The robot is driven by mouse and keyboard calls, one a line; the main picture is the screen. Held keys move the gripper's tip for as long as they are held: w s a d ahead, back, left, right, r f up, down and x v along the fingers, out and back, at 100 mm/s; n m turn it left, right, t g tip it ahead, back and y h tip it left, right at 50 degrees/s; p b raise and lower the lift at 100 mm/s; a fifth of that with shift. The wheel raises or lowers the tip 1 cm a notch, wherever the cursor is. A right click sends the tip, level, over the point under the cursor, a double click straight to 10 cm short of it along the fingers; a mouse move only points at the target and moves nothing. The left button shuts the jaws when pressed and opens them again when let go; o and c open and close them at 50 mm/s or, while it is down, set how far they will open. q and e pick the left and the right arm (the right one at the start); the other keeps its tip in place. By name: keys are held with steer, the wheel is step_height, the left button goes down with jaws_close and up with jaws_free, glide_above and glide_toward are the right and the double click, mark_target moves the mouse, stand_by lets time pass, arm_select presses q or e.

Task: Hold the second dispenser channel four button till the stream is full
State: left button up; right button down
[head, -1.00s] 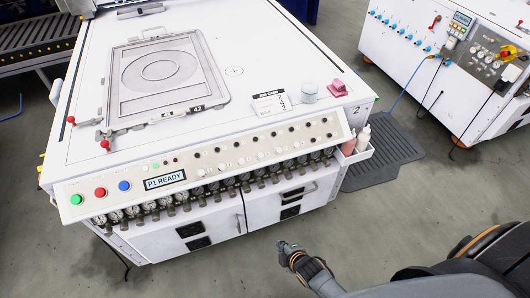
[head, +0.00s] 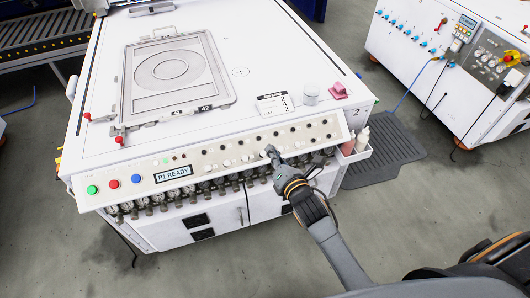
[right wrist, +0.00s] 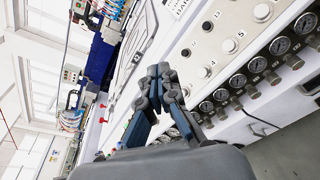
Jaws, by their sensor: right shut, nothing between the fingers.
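The white machine's sloped front panel (head: 215,157) carries a row of white buttons below a row of black knobs. My right gripper (head: 270,150) is shut and empty, its tips over the white button row right of the panel's middle. In the right wrist view, the shut fingers (right wrist: 160,72) point along the panel, with white buttons (right wrist: 204,72) and (right wrist: 229,46) to their right. A 5 is legible there. No stream is visible. My left gripper is out of view.
The panel's display (head: 173,173) reads P1 READY, beside green, red and blue buttons. Gauges (right wrist: 238,80) line the panel's lower edge. A framed plate (head: 175,110) lies on the machine top. A second machine (head: 450,60) stands at right.

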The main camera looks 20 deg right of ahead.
mark_target(263, 154)
stand_by(0.3)
steer(key=w+f+b, duration=0.5)
steer(key=f+b, duration=0.2)
steer(key=b, duration=0.1)
steer(key=shift+f, duration=0.15)
steer(key=shift+w+a, duration=0.1)
stand_by(1.3)
steer(key=shift+w+f, duration=0.25)
steer(key=shift+f, duration=0.05)
